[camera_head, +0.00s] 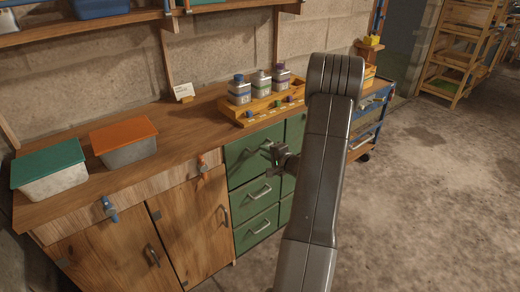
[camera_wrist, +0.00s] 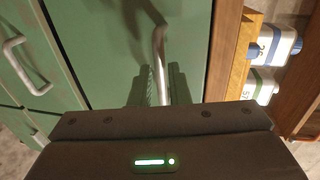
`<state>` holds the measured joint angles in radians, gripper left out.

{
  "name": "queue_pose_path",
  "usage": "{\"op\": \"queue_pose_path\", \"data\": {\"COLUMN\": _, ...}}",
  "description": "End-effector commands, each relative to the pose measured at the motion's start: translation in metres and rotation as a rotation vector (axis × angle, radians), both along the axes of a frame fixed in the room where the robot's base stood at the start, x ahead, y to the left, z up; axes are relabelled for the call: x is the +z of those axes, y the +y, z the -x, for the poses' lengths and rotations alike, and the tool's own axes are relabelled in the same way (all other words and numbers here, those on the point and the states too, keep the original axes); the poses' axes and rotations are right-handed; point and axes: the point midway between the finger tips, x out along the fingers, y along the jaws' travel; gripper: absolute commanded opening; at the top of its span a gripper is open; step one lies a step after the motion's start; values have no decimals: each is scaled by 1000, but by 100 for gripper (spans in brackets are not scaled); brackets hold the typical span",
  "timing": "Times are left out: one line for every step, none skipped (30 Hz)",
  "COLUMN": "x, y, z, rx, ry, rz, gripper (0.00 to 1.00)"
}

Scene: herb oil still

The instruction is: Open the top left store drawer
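The top left store drawer (camera_head: 241,160) is a green front just under the worktop and looks closed. In the wrist view its front (camera_wrist: 105,45) fills the middle, seen turned sideways. Its metal bar handle (camera_wrist: 158,45) runs down to my gripper (camera_wrist: 161,86). My gripper's dark fingers lie close along both sides of the handle, with no clear gap, and seem shut on it. In the head view my gripper (camera_head: 272,155) is at the drawer's right part, and my arm hides much of the right drawer column.
Lower green drawers (camera_head: 256,193) with bar handles sit below. On the worktop above, a wooden rack (camera_head: 236,113) holds bottles (camera_head: 239,90). Wooden cupboard doors (camera_head: 196,225) stand to the left. A blue cart (camera_head: 368,125) is at the right, with bare floor (camera_head: 430,200) beyond.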

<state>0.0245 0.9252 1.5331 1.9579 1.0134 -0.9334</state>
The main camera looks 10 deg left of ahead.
Motion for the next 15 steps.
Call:
{"op": "queue_pose_path", "data": {"x": -1, "y": 8, "z": -5, "rx": 2, "ry": 0, "rz": 0, "gripper": 16}}
{"op": "queue_pose_path", "data": {"x": -2, "y": 11, "z": -7, "rx": 2, "ry": 1, "rz": 1, "gripper": 16}}
{"op": "queue_pose_path", "data": {"x": -4, "y": 15, "z": -11, "rx": 2, "ry": 1, "rz": 1, "gripper": 16}}
{"op": "queue_pose_path", "data": {"x": -4, "y": 17, "z": -13, "rx": 2, "ry": 0, "rz": 1, "gripper": 16}}
{"op": "queue_pose_path", "data": {"x": -5, "y": 20, "z": -14, "rx": 2, "ry": 0, "rz": 0, "gripper": 16}}
{"op": "queue_pose_path", "data": {"x": -5, "y": 22, "z": -17, "rx": 2, "ry": 0, "rz": 0, "gripper": 16}}
{"op": "queue_pose_path", "data": {"x": -6, "y": 24, "z": -18, "rx": 1, "ry": -1, "rz": 0, "gripper": 16}}
{"op": "queue_pose_path", "data": {"x": -7, "y": 25, "z": -19, "rx": 0, "ry": 1, "rz": 1, "gripper": 16}}
{"op": "queue_pose_path", "data": {"x": -7, "y": 26, "z": -20, "rx": 0, "ry": 1, "rz": 0, "gripper": 16}}
{"op": "queue_pose_path", "data": {"x": -7, "y": 26, "z": -20, "rx": 0, "ry": 1, "rz": 0, "gripper": 16}}
{"op": "queue_pose_path", "data": {"x": -8, "y": 27, "z": -21, "rx": -1, "ry": 1, "rz": 0, "gripper": 16}}
{"op": "queue_pose_path", "data": {"x": -8, "y": 27, "z": -21, "rx": -1, "ry": 1, "rz": 0, "gripper": 16}}
{"op": "queue_pose_path", "data": {"x": -8, "y": 27, "z": -21, "rx": -1, "ry": 1, "rz": 0, "gripper": 16}}
{"op": "queue_pose_path", "data": {"x": -8, "y": 27, "z": -21, "rx": -1, "ry": 1, "rz": 0, "gripper": 16}}
{"op": "queue_pose_path", "data": {"x": -8, "y": 27, "z": -21, "rx": -1, "ry": 1, "rz": 0, "gripper": 16}}
